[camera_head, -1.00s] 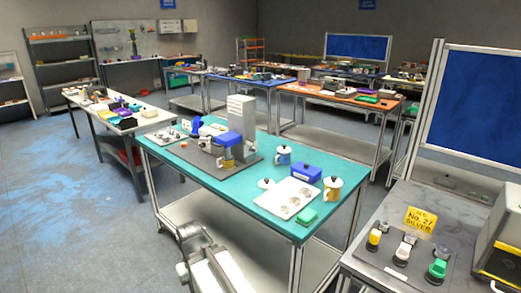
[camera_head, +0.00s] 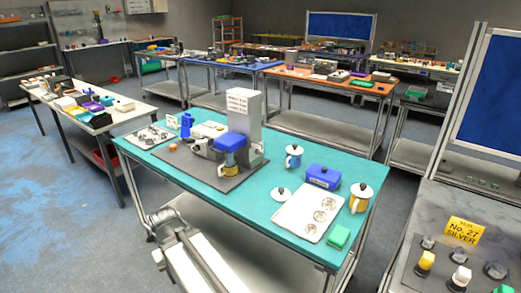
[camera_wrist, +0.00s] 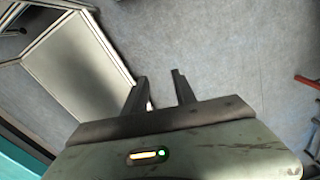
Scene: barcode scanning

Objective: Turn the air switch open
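I cannot pick out the air switch for certain in either view. In the head view, a dark panel (camera_head: 428,284) at the lower right bears several knobs, among them a yellow one (camera_head: 425,262) and a white one (camera_head: 460,277). The fingertips do not show in the head view, where my arm is low at the bottom.
A teal-topped table (camera_head: 255,227) stands ahead with a grey machine (camera_head: 243,120), a blue box (camera_head: 322,177), mugs and a white tray (camera_head: 307,212). A white table (camera_head: 140,114) stands at the left. Blue-stained open floor (camera_head: 50,215) lies at the lower left.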

